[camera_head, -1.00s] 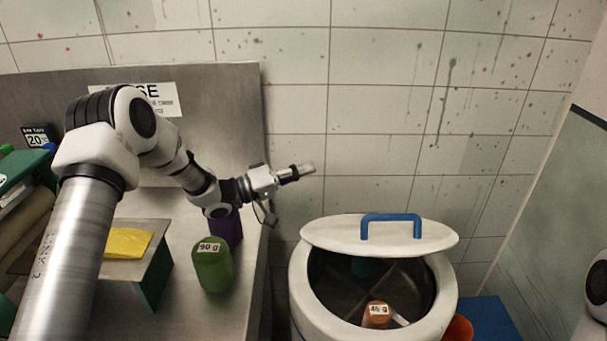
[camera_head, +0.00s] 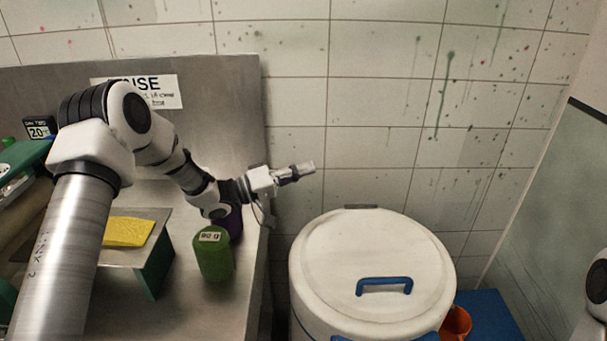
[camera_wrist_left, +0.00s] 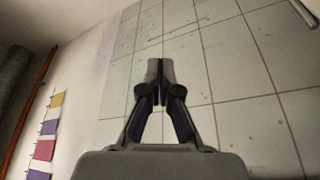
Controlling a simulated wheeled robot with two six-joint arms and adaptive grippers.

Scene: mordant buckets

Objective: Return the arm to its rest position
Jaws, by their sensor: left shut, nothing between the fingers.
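My left arm comes in from the left in the head view, over the steel counter. Its gripper (camera_head: 304,169) points right, in the air beyond the counter's right edge and above and left of the white drum (camera_head: 345,245). In the left wrist view the gripper (camera_wrist_left: 160,68) has its fingers together with nothing between them, in front of the tiled wall. The drum's round lid (camera_head: 340,260) with a blue handle (camera_head: 385,284) lies flat over its top, so the inside is hidden. My right gripper is not in view; only a white piece shows at the right edge.
A green container (camera_head: 213,258) with a label stands on the steel counter (camera_head: 195,310), with a purple one (camera_head: 232,225) behind it, partly hidden. A yellow cloth (camera_head: 128,232) lies on a small raised stand. An orange cup (camera_head: 456,324) and a blue surface (camera_head: 490,312) are right of the drum.

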